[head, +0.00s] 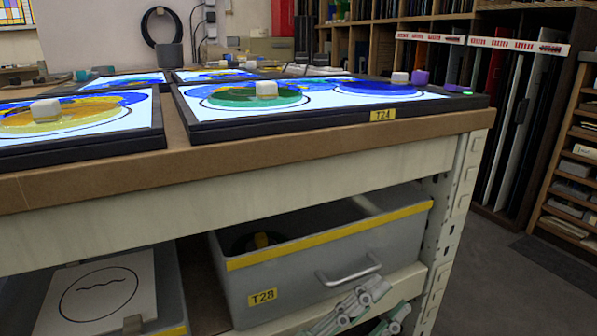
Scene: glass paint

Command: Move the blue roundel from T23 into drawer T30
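No label T23 or T30 can be read in the head view. A blue roundel (377,88) lies on the lit panel of the tray labelled T24 (318,126), with a small white block at its far right edge. My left gripper (392,296) shows at the bottom, low in front of the grey drawer T28 and just below its handle (348,275). Its two fingers look apart with nothing between them; part of it is cut off by the frame edge. My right gripper is not in view.
Drawer T28 (330,255) is pulled out under the bench (300,150). A green roundel (252,98) lies on T24, and a yellow roundel (62,120) lies on the left tray. A lower left drawer holds a drawn sheet (98,292). Floor (500,270) is clear at right.

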